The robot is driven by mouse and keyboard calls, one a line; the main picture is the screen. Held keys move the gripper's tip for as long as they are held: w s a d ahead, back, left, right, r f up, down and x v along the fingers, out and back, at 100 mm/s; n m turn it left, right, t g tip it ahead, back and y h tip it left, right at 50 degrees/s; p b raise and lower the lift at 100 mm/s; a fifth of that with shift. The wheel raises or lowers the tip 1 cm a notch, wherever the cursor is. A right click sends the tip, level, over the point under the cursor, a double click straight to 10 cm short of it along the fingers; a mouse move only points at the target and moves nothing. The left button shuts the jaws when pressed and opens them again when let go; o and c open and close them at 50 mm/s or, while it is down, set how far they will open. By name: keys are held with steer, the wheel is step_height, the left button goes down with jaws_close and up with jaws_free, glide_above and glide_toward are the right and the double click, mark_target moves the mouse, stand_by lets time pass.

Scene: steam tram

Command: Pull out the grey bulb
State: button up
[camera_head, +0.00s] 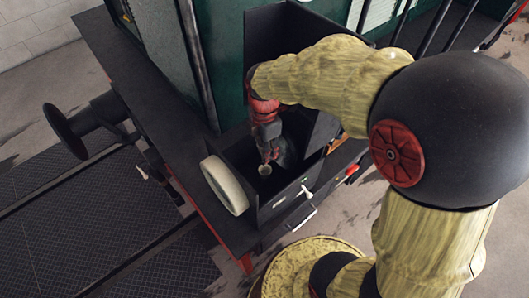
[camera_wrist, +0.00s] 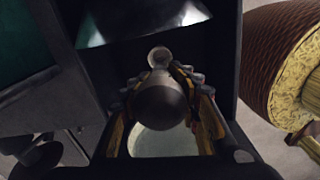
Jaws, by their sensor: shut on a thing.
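The grey bulb (camera_wrist: 158,104) shows in the wrist view as a dark grey rounded body between my fingers. My gripper (camera_wrist: 160,94) is shut on it, with a finger on each side. In the head view my gripper (camera_head: 267,153) points down into an open black box (camera_head: 285,205), and the fingers hide most of what they hold. A small pale round piece (camera_head: 265,169) shows at the fingertips. In the wrist view a pale round end (camera_wrist: 159,57) shows just above the bulb; I cannot tell whether it belongs to it. Whether the bulb touches the box is hidden.
A thick cream ring (camera_head: 224,185) stands on the dark ledge (camera_head: 130,62) left of the box. The box walls rise close around my gripper. A green cabin wall (camera_head: 220,50) stands behind. A round black buffer (camera_head: 66,130) sticks out at left.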

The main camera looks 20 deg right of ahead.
steer(key=shift+r+p, duration=3.65)
steer(key=shift+r, duration=1.35)
